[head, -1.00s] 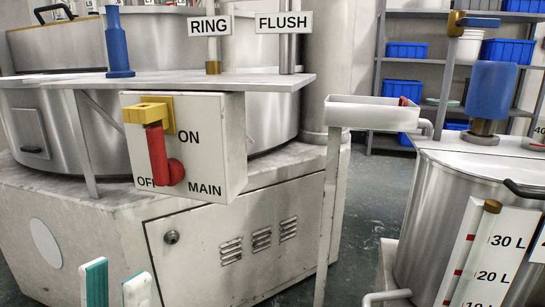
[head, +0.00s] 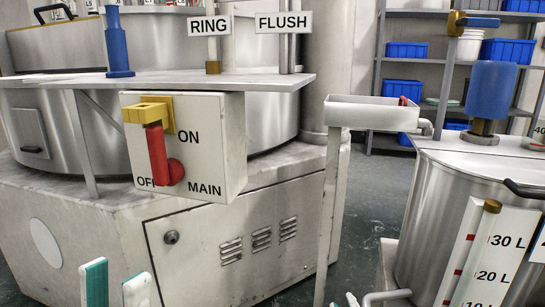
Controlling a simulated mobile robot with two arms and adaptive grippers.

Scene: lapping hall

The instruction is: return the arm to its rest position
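My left gripper (head: 118,288) shows at the bottom left edge of the head view. The rest of my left arm is out of the picture.
A MAIN switch box (head: 222,140) with a red handle (head: 158,155) and yellow bracket (head: 148,113) juts out above. A white trough (head: 365,114) and a steel tank (head: 440,220) stand at right. Dark floor (head: 370,210) is open between cabinet and tank.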

